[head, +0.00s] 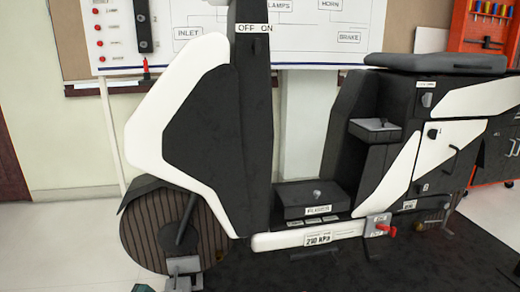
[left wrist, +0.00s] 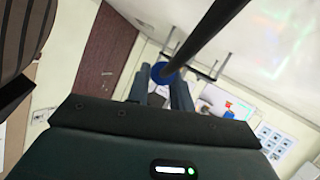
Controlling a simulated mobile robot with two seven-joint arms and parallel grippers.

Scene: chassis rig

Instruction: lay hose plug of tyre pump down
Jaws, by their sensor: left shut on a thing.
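In the left wrist view my left gripper (left wrist: 160,92) is shut on the hose plug (left wrist: 158,73), a blue round piece between its two fingers. A black hose or rod (left wrist: 208,30) runs from the plug up to the right. The plug is held off any surface that I can make out. The pump's body cannot be made out for certain in either view. In the head view only a small teal bit shows at the bottom left edge, perhaps part of my left arm. My right gripper is not in view.
A black and white scooter rig (head: 255,130) fills the head view, with its front wheel (head: 150,232) at left. A grey block (head: 185,268) stands at that wheel. A red-handled fitting (head: 387,229) sticks out low at right. A dark mat (head: 300,272) covers floor below.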

